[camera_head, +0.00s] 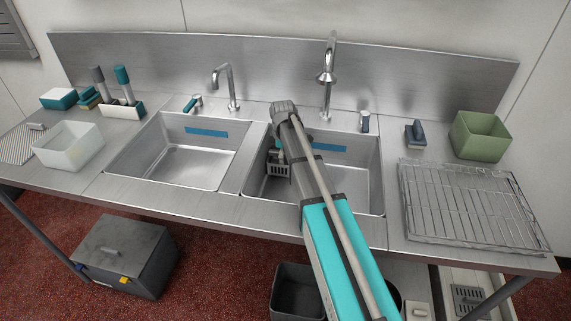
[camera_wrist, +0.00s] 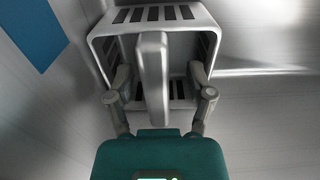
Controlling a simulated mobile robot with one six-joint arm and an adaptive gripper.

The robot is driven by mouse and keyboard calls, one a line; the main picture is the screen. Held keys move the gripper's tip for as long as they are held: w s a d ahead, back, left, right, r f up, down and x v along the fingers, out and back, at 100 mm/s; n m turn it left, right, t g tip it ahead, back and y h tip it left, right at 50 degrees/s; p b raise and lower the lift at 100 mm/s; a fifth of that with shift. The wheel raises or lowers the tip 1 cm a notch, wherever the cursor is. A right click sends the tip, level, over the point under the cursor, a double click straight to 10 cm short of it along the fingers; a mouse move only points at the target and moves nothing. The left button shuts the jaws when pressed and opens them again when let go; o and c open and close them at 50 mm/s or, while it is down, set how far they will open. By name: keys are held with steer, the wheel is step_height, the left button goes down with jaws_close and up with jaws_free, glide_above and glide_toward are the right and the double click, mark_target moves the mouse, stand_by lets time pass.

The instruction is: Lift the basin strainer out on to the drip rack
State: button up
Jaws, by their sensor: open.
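The basin strainer (camera_head: 278,170) is a grey slotted basket down in the right basin (camera_head: 362,185). In the wrist view the strainer (camera_wrist: 205,22) fills the upper middle, with its upright handle (camera_wrist: 152,75) in the centre. My gripper (camera_wrist: 158,85) is open, with one finger on each side of the handle and a gap showing on both sides. In the head view my arm reaches into the right basin and hides part of the strainer; the fingertips are hard to make out there. The drip rack (camera_head: 465,205) is a bare wire rack on the counter right of the basin.
A green bin (camera_head: 480,135) stands behind the rack, with a small dark blue-grey item (camera_head: 415,132) to its left. A tall tap (camera_head: 328,75) rises behind the right basin. The left basin (camera_head: 190,165) looks empty. A translucent tub (camera_head: 68,146) stands at far left.

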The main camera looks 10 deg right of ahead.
stand_by(0.4)
jaws_close()
